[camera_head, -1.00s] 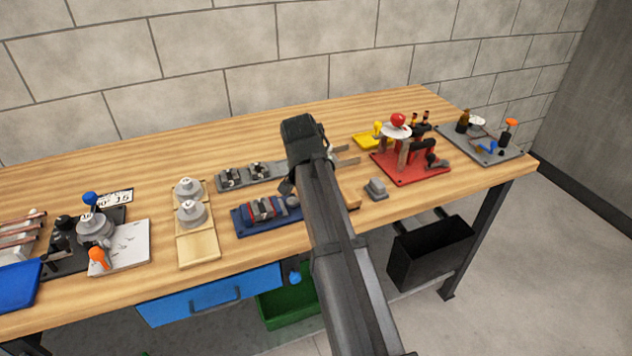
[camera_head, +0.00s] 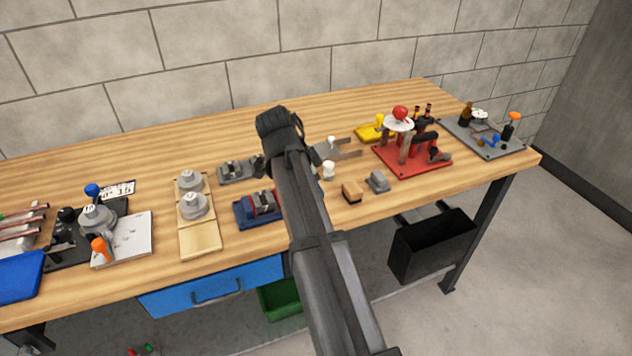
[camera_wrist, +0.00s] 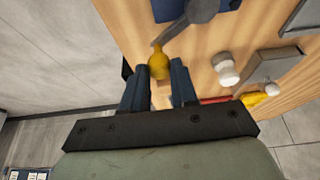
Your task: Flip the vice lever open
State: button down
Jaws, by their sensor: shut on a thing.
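The blue vice (camera_head: 243,214) stands on the wooden bench, partly behind my arm in the head view. Part of its blue body (camera_wrist: 168,9) shows at the top of the wrist view. A grey lever (camera_wrist: 200,12) runs beside it, with a thin rod leading to a yellow knob (camera_wrist: 159,60). My gripper (camera_wrist: 161,73) is shut on the yellow knob, one dark finger on each side. The fingers and knob are hidden behind my arm in the head view.
White knobs (camera_head: 328,170) stand right of my arm, near a tan block (camera_head: 352,191) and a small grey block (camera_head: 377,182). A red fixture (camera_head: 412,158) is farther right. Boards with grey weights (camera_head: 192,205) stand left of the vice. Bare bench lies along the front.

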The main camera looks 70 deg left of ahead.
jog(key=s+m, duration=0.1)
jog(key=m+h, duration=0.1)
jog(key=m, duration=0.1)
jog(key=shift+s+d+m, duration=0.3)
jog(key=shift+s, duration=0.1)
jog(key=shift+s+d+m+g+h, duration=0.1)
jog(key=shift+s+m+g+h, duration=0.1)
jog(key=shift+s+m+h, duration=0.5)
jog(key=shift+s+m+g+h, duration=0.2)
jog(key=shift+s+m, duration=0.05)
jog(key=shift+m, duration=0.85)
jog(key=c, duration=0.9)
grip_release()
jog(key=shift+o, duration=0.2)
jog(key=shift+s+a+r, duration=0.2)
jog(key=shift+s+r, duration=0.05)
jog(key=shift+r, duration=0.35)
jog(key=s+a, duration=0.2)
jog(key=s, duration=0.1)
jog(key=s+a, duration=0.2)
jog(key=s, duration=0.1)
jog(key=s+a, duration=0.3)
jog(key=shift+s+f, duration=0.1)
jog(key=shift+s, duration=0.2)
